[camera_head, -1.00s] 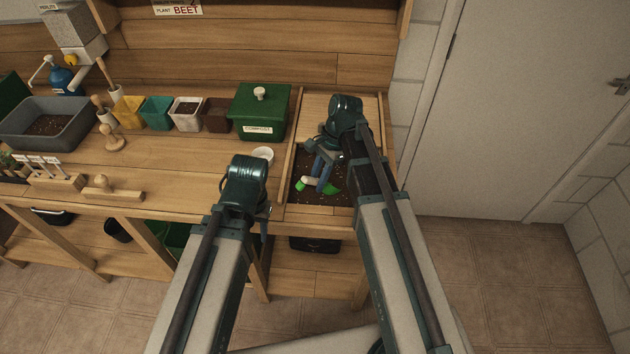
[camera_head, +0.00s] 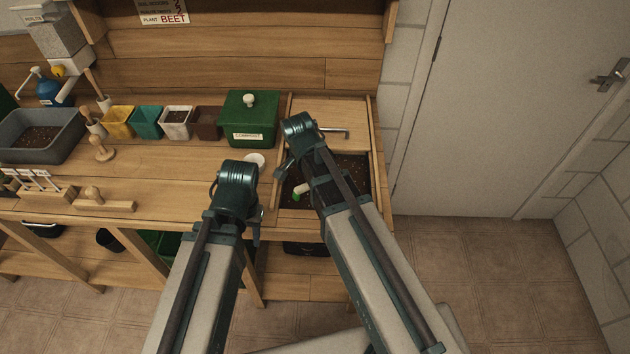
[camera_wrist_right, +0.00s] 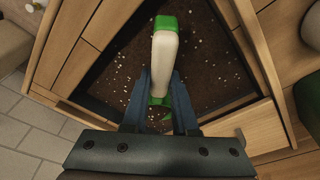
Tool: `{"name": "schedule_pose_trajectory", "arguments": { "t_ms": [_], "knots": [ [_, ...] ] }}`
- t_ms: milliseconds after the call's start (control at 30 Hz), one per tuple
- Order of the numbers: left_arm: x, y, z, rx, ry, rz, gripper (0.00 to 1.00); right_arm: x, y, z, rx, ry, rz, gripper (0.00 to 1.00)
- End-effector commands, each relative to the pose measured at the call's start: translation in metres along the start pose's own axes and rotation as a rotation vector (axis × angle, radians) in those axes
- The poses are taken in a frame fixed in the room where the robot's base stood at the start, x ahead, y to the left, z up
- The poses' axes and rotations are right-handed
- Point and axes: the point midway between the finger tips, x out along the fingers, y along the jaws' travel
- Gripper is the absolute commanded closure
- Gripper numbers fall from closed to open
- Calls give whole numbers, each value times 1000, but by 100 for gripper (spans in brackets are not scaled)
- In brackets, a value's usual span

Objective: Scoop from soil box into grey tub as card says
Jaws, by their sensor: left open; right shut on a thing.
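The soil box (camera_head: 357,166) is a wooden-walled bin of dark, white-flecked soil at the right end of the bench. The scoop (camera_head: 305,187) has a cream handle and green parts. My right gripper (camera_wrist_right: 162,95) is shut on the scoop over the soil; its fingers flank the handle in the right wrist view, and my arm hides them in the head view. Whether the scoop holds soil is hidden. The grey tub (camera_head: 62,147) stands at the far left with soil inside. The card (camera_head: 163,12) reads "PLANT BEET"; its smaller lines are unclear. My left gripper (camera_head: 256,232) is open and empty at the bench front.
A lidded green compost box (camera_head: 235,121) stands left of the soil box, with a small white dish (camera_head: 255,160) before it. A row of coloured pots (camera_head: 147,123) and wooden tools (camera_head: 100,203) lie between there and the tub. A grey L-shaped bar (camera_head: 335,133) is behind the soil.

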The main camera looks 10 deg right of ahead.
Motion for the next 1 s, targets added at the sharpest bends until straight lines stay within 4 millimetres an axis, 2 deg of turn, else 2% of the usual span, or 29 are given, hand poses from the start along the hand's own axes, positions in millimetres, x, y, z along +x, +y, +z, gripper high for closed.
{"name": "schedule_pose_trajectory", "arguments": {
  "t_ms": [33,600,1000],
  "knots": [
    [-7,-1,0,0,0,0,55,-8,1,2,-3,15,0,100],
    [-41,-4,2,0,0,0,55,-55,0,11,-1,181,-1,100],
    [-52,-5,3,0,0,0,55,-71,0,16,-1,234,0,100]
  ]
}}
